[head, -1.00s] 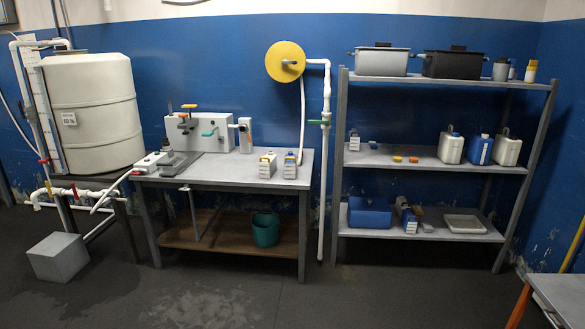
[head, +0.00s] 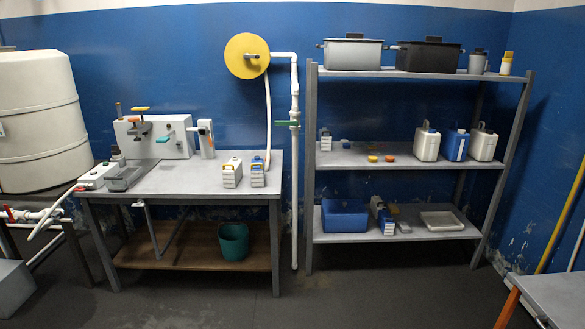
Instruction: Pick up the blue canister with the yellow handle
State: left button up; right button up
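A blue canister (head: 455,146) stands upright on the middle shelf of the grey rack (head: 309,180), between a white canister (head: 427,142) on its left and another white canister (head: 483,143) on its right. It is too small to tell the colour of its handle. Neither of my grippers is in view.
A blue bin (head: 344,215), small boxes and a white tray (head: 442,221) are on the rack's bottom shelf. A workbench (head: 190,182) stands left of the rack, and a table (head: 555,296) is at the lower right. The floor before the rack is clear.

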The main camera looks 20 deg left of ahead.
aim_at(257, 177)
jog(key=i+j+z, duration=0.15)
jog(key=i+j, duration=0.25)
jog(key=i+j+z, duration=0.15)
jog(key=i+j, duration=0.25)
jog(key=j, duration=0.15)
